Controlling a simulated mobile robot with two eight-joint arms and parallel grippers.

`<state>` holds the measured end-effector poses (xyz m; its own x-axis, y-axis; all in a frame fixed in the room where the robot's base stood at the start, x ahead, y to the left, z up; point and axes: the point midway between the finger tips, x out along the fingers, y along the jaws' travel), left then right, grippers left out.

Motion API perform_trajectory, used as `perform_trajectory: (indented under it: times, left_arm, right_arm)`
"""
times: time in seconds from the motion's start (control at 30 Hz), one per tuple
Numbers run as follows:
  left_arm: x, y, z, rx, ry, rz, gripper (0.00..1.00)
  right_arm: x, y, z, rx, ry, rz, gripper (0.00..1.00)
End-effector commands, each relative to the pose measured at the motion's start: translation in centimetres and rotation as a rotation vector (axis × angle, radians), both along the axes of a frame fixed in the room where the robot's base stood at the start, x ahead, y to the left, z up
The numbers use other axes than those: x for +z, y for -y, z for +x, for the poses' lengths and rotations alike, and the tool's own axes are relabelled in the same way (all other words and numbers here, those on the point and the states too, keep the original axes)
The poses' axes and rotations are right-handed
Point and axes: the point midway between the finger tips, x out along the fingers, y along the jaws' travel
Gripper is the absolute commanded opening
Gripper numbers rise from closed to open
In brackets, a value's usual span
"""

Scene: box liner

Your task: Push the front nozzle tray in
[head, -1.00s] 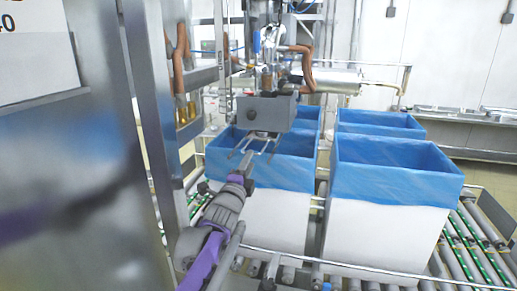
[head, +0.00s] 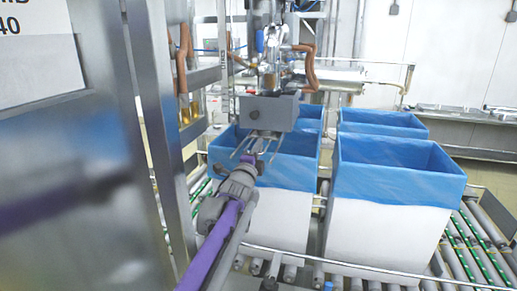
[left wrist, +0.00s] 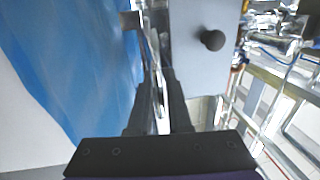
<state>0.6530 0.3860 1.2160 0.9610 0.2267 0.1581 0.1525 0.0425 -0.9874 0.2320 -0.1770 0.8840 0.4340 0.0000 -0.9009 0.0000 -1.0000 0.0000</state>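The nozzle tray (head: 268,112) is a grey box at the near end of the filling machine, with thin metal prongs below it, over the near left box. A flat grey panel with a black knob shows in the left wrist view (left wrist: 200,85); it appears to be the tray. My left gripper (head: 262,150) is just below and in front of the tray, by the prongs. In the left wrist view its dark fingers (left wrist: 159,95) are close together, with shiny metal seen between them. I cannot tell whether they touch or grip it. My right gripper is not in view.
White boxes with blue liners (head: 390,185) stand on a roller conveyor (head: 470,235). A steel cabinet (head: 70,180) fills the left side. A metal rail (head: 330,262) runs along the front of the boxes. Pipes and hoses (head: 305,70) are behind the tray.

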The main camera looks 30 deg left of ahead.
Motion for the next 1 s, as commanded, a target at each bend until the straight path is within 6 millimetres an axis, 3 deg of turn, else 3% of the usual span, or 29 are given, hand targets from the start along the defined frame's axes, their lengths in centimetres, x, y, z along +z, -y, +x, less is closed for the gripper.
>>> perform_trajectory:
  times: [0.1, 1.0]
  left_arm:
    - [0.01, 0.0, -0.01, 0.0, 0.0, 0.0, 0.0]
    - [0.07, -0.01, -0.02, 0.0, 0.001, 0.0, 0.0]
  right_arm:
    - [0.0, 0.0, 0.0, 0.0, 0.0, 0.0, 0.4]
    - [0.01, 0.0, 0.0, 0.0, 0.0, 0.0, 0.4]
